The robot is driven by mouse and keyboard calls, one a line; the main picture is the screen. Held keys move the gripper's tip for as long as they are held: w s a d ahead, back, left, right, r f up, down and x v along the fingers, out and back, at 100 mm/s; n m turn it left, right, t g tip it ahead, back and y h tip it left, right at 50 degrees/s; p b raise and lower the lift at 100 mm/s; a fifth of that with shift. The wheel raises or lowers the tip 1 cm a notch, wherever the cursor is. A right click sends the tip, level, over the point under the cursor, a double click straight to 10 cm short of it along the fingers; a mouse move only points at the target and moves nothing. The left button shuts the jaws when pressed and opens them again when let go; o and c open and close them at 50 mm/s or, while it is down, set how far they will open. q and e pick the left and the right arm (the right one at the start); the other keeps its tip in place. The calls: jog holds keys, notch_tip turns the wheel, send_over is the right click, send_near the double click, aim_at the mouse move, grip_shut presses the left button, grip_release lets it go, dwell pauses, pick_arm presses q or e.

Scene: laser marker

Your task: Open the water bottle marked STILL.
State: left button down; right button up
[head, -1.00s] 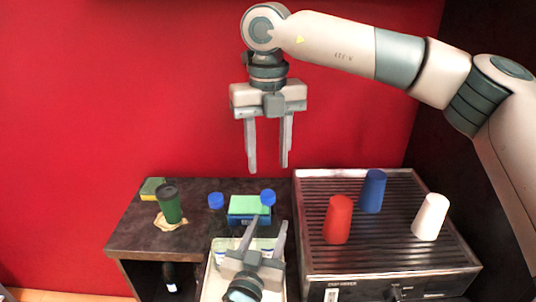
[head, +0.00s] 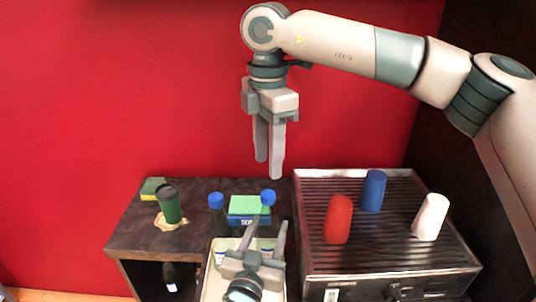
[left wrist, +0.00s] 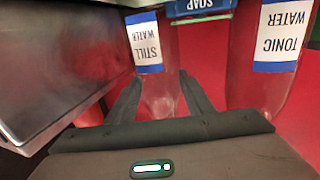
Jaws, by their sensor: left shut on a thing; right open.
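The STILL water bottle (left wrist: 157,60) is clear, with a white and blue label, and appears upside down in the left wrist view. In the head view its blue cap (head: 268,197) is the right one of two. My left gripper (head: 268,222) is shut on this bottle, its fingers on both sides of the body below the label in the left wrist view (left wrist: 160,82). The cap is on top and free of the fingers. My right gripper (head: 269,168) is open and empty, pointing down above the cap with a clear gap.
The TONIC water bottle (left wrist: 270,60), blue cap (head: 216,200), stands to the left in the head view. A blue soap box (head: 248,220) with a green top is behind. A pale tray (head: 210,288) lies below. The ridged machine (head: 310,230) on the right carries red, blue and white cups.

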aim_at(268, 193)
jog(key=shift+m, duration=0.5)
jog(key=shift+f, duration=0.2)
jog(key=shift+f, duration=3.85)
